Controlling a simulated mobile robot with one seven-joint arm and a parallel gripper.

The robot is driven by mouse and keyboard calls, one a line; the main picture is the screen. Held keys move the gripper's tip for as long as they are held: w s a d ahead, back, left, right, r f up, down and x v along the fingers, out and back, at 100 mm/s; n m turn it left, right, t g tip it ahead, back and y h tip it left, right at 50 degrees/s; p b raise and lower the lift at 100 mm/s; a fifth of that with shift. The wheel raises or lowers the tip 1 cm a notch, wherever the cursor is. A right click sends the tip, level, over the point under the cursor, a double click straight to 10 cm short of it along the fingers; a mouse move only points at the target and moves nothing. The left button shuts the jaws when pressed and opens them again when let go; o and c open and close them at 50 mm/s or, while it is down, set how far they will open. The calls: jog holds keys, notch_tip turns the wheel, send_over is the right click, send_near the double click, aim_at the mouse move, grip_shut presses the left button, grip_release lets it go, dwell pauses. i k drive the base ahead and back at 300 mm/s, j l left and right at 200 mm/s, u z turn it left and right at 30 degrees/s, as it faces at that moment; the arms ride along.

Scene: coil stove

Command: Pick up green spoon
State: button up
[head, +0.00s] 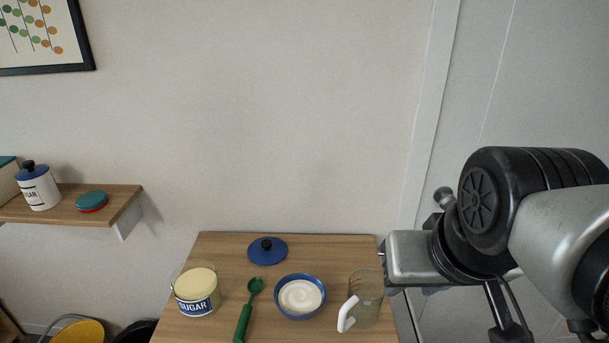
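The green spoon (247,311) lies on the wooden table (338,251), its bowl toward the back and its handle running to the front edge of the picture. It lies between the sugar jar (196,294) and a blue bowl (300,297) with white contents. My arm reaches in from the right, well apart from the spoon. The end of my gripper is not clearly visible, so I cannot tell whether its fingers are open.
A blue lid (267,250) with a black knob lies behind the spoon. A clear pitcher (365,297) with a white handle stands at the table's right, close to my arm. A wall shelf (122,197) is at left. The wall (260,120) is behind.

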aim_at(255, 284)
jog(key=k+j+z, duration=0.15)
jog(key=j, duration=0.2)
jog(key=j+z, duration=0.1)
jog(key=j, duration=0.3)
jog(key=k+j+z, duration=0.15)
jog(key=j, duration=0.2)
jog(key=k+j+z, duration=0.15)
jog(key=j, duration=0.2)
